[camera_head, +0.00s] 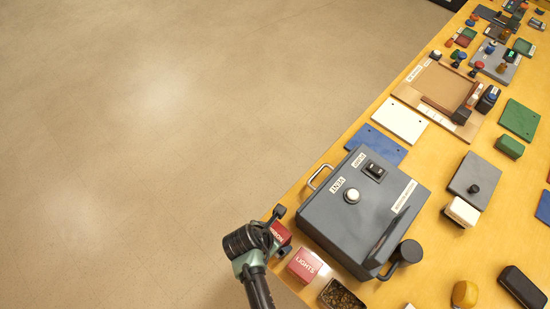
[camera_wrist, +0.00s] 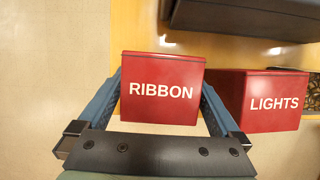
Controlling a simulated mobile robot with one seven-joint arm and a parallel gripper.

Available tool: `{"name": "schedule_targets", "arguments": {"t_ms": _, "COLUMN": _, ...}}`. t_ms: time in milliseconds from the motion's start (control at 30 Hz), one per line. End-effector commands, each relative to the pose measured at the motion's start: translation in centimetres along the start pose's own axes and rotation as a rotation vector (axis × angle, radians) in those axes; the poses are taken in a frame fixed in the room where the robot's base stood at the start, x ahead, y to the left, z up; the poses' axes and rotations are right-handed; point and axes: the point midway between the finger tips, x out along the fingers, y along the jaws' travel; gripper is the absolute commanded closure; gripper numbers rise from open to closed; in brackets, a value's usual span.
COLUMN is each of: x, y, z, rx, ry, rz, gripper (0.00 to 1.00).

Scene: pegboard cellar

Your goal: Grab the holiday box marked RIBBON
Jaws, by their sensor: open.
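The red box marked RIBBON (camera_wrist: 161,88) fills the middle of the wrist view, its white lettering upright. My gripper (camera_wrist: 161,100) is open, with one blue finger along each side of this box. I cannot tell whether the fingers touch it. In the head view the RIBBON box (camera_head: 281,233) is partly hidden behind my gripper (camera_head: 274,222) at the table's left edge. A second red box, marked LIGHTS (camera_wrist: 275,104), stands close to its right, beside my right finger. The LIGHTS box also shows in the head view (camera_head: 304,265).
A grey console (camera_head: 365,205) with a white button and a side handle stands just beyond the boxes. A dark tray of small brown pieces (camera_head: 342,296) lies right of LIGHTS. The yellow table (camera_head: 440,250) holds many other items. Open floor (camera_head: 140,150) lies to the left.

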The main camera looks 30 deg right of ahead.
Motion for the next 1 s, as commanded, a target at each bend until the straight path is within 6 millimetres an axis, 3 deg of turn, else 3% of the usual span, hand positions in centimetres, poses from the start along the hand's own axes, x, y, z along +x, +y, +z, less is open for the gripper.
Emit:
{"name": "schedule_targets", "arguments": {"t_ms": 267, "x": 0.18, "y": 0.03, "z": 0.0, "rx": 0.0, "ry": 0.0, "rz": 0.001, "gripper": 0.02}}
{"name": "schedule_targets", "arguments": {"t_ms": 700, "x": 0.16, "y": 0.03, "z": -0.02, "rx": 0.0, "ry": 0.0, "rz": 0.001, "gripper": 0.8}}
{"name": "schedule_targets", "arguments": {"t_ms": 1000, "x": -0.05, "y": 0.07, "z": 0.1, "rx": 0.0, "ry": -0.001, "rz": 0.002, "gripper": 0.8}}
